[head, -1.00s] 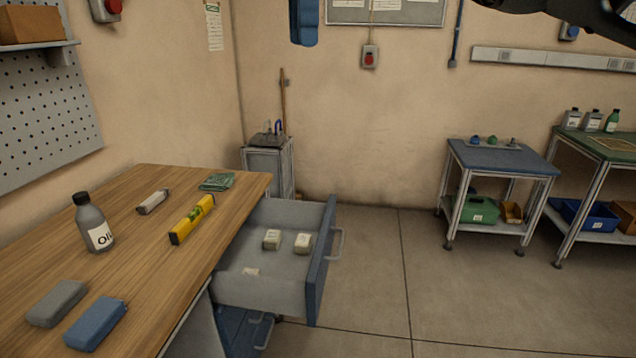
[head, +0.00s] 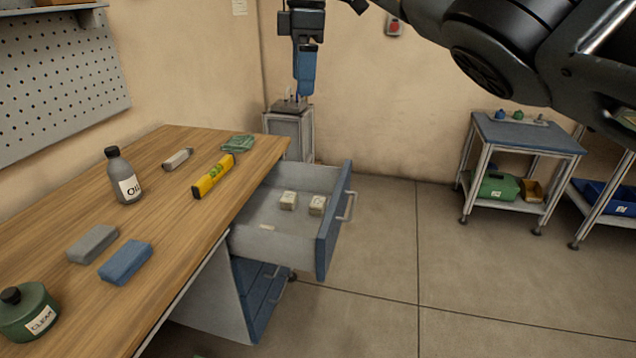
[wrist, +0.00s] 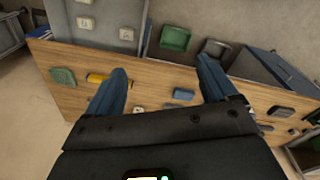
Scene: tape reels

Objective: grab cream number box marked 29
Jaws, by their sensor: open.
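Small cream boxes lie in the open drawer (head: 262,238) of the wooden-topped bench. In the head view one cream box (head: 288,200) is near the drawer's middle and a second cream box (head: 317,205) is to its right, nearer the drawer front. A third pale piece (head: 267,227) shows low at the near side. The wrist view shows cream boxes (wrist: 85,23) (wrist: 126,33) at the upper left. Their dark marks are too small to read, so I cannot tell which is 29. My gripper (wrist: 162,80) is open and empty, high above the bench and drawer.
The bench top (head: 165,235) holds an oil bottle (head: 124,178), a yellow level (head: 213,176), a green cloth (head: 238,144), grey and blue blocks (head: 125,262), and a green jar (head: 28,312). The blue drawer front (head: 334,225) stands out over clear floor. A blue-topped cart (head: 525,135) stands farther right.

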